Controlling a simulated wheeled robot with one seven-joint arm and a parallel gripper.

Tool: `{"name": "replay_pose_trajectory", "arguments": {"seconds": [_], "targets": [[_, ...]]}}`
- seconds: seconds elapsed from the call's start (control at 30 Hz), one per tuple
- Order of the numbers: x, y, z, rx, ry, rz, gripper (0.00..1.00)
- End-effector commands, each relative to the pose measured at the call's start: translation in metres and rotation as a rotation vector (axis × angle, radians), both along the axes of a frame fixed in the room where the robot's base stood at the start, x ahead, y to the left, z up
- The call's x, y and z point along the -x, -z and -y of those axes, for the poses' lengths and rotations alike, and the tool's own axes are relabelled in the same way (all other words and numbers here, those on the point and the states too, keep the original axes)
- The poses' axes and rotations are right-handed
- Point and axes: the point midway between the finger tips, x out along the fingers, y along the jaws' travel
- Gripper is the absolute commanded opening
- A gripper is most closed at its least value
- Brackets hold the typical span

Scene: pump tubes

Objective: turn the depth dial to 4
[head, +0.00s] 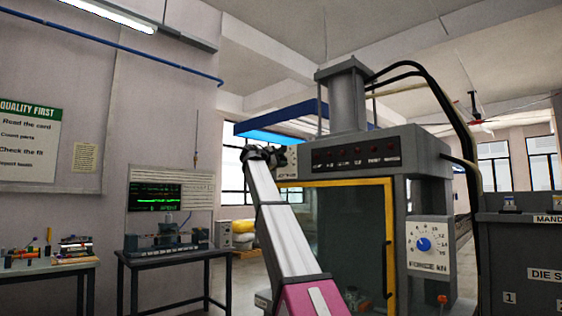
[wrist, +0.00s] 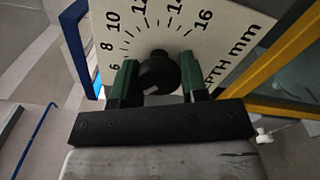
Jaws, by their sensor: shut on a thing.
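The depth dial is a white plate (wrist: 232,32) with black numbers from 6 to 16 showing and part of the words "DEPTH mm". Its round black knob (wrist: 158,72) sits between the two green fingers of my gripper (wrist: 160,78), which is shut on it. A short pale mark shows on the knob's lower left side; the number it points to cannot be told. The plate's lower numbers are hidden by my gripper. In the head view my gripper (head: 264,154) is at the press's upper left corner, covering most of the dial plate (head: 291,160).
The grey press (head: 346,148) has a yellow-framed glass door (head: 350,230) right of my arm. A separate force dial with a blue knob (head: 424,244) is at its right. A bench (head: 165,255) stands at the left. A yellow bar (wrist: 262,72) passes close right of the plate.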

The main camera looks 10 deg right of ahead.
Motion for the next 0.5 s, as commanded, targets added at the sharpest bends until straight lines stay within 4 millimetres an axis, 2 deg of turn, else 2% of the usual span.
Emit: {"name": "replay_pose_trajectory", "arguments": {"seconds": [0.5], "targets": [[0.0001,0.0013,-0.0004,0.056,-0.001,-0.08,0.16]]}}
